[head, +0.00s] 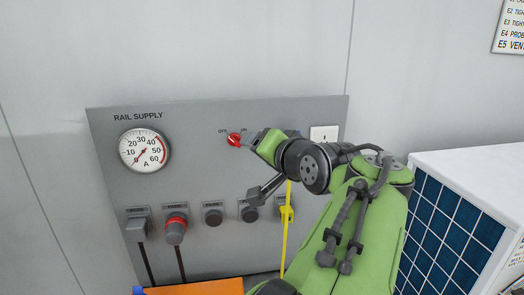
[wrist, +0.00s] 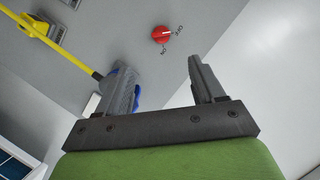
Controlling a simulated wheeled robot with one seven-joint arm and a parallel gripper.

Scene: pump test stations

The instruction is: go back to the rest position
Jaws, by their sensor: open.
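My gripper (head: 255,139) is at the end of my green arm, close to the grey rail supply panel (head: 190,180). In the wrist view my gripper (wrist: 158,75) has its two fingers wide apart, with nothing between them. A red rotary knob (head: 234,140) on the panel is just left of the gripper in the head view. The knob also shows in the wrist view (wrist: 161,35), beyond the fingertips and apart from them. Its light mark lies on the side toward the OFF label. A round gauge (head: 145,150) has its needle near 0.
Below the knob is a row of sockets, including a grey plug (head: 137,223), a red-ringed plug (head: 175,229) and a yellow plug (head: 287,213) with a yellow cable. A white box with a blue gridded face (head: 450,225) stands at right. An orange surface (head: 205,287) shows at the bottom.

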